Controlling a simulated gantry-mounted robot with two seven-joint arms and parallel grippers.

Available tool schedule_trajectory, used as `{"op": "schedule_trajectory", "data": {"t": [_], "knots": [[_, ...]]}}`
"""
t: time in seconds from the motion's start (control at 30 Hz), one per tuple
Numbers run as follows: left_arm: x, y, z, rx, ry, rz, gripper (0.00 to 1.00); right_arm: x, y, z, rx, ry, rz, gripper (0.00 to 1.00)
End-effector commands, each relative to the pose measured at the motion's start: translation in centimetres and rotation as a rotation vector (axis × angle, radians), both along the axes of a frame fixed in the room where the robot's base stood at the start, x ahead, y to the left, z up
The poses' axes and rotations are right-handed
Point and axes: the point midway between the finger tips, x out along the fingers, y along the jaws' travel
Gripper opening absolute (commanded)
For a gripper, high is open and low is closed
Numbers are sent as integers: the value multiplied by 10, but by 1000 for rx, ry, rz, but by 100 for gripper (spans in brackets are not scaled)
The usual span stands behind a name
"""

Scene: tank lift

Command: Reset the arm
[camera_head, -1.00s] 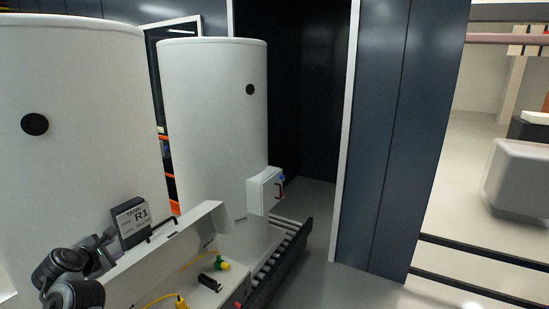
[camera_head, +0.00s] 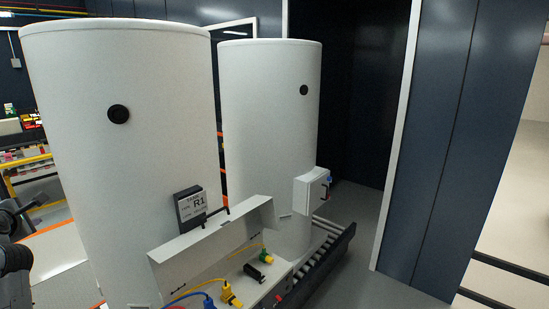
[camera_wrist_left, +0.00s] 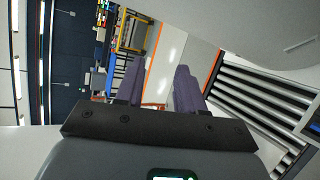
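My left arm shows as dark joints at the left edge in the head view, left of the front white tank (camera_head: 150,165). In the left wrist view my left gripper (camera_wrist_left: 158,68) has two purple-grey fingers standing apart, with nothing between them. My right gripper is in neither current view. A second white tank (camera_head: 270,130) stands behind and to the right of the front one.
An open white box (camera_head: 185,262) holds yellow and blue plugs. A small white box (camera_head: 311,190) is on the rear tank. A roller conveyor (camera_head: 315,262) lies below; open floor (camera_head: 395,280) is right.

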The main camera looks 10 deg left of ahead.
Motion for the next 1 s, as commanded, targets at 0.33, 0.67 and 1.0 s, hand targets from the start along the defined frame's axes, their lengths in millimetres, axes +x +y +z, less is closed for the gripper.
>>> {"op": "schedule_trajectory", "data": {"t": [0.33,0.67,1.0], "knots": [[-85,76,64,147,24,154,38,0,2,0,7,0,-4,0],[-50,-13,-9,534,487,-119,38,1,3,1,14,-2,-10,0],[-59,-178,-178,1067,1119,-725,38,1,2,1,7,-3,-5,0]]}}
